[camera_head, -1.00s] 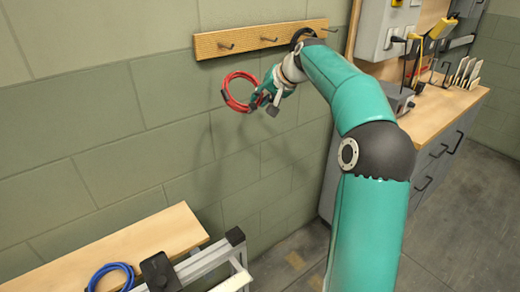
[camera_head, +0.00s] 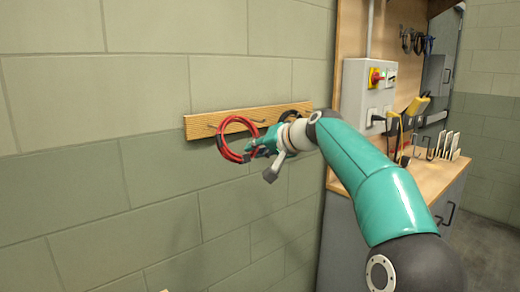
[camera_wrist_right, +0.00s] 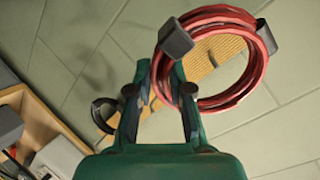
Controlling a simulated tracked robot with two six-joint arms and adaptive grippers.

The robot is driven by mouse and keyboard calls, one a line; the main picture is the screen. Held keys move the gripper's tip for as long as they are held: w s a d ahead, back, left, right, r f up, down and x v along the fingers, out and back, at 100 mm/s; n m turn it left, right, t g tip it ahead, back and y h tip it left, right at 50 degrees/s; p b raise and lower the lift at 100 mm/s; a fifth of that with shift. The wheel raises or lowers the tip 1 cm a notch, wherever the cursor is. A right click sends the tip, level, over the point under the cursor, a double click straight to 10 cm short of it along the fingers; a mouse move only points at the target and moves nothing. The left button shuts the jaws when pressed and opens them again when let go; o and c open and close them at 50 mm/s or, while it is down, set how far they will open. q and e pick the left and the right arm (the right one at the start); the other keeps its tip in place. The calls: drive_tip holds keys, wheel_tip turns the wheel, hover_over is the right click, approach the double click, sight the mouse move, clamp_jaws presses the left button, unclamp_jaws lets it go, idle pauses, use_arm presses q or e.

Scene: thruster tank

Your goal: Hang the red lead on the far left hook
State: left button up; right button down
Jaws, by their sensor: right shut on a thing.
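The red lead (camera_head: 222,147), a round coil with dark bands, is in my right gripper (camera_head: 262,150). The gripper is shut on the coil's right edge in the head view. The wrist view also shows the coil (camera_wrist_right: 262,72) beside the fingertips (camera_wrist_right: 163,72). The wooden hook rail (camera_head: 193,131) is on the wall behind it. The far left hook (camera_head: 212,126) shows at the coil's upper left. The coil overlaps the rail's left part in the picture; I cannot tell its distance from the hook. My left gripper is out of view.
A black lead (camera_head: 289,114) hangs at the rail's right end, close to my right wrist in the picture. A grey box with a red switch (camera_head: 376,77) and a wooden bench (camera_head: 437,178) stand to the right. The wall left of the rail is bare.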

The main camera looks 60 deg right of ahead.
drive_tip(key=r+p+x, duration=0.1)
drive_tip(key=p+x, duration=0.3)
drive_tip(key=x, duration=0.5)
drive_tip(key=shift+w+r, duration=0.2)
drive_tip(key=shift+w, duration=0.35)
idle(0.4)
drive_tip(key=shift+d+f, duration=0.1)
drive_tip(key=shift+f, duration=0.05)
idle(0.4)
drive_tip(key=c, duration=1)
unclamp_jaws()
drive_tip(key=shift+d, duration=0.1)
drive_tip(key=shift+s, duration=0.1)
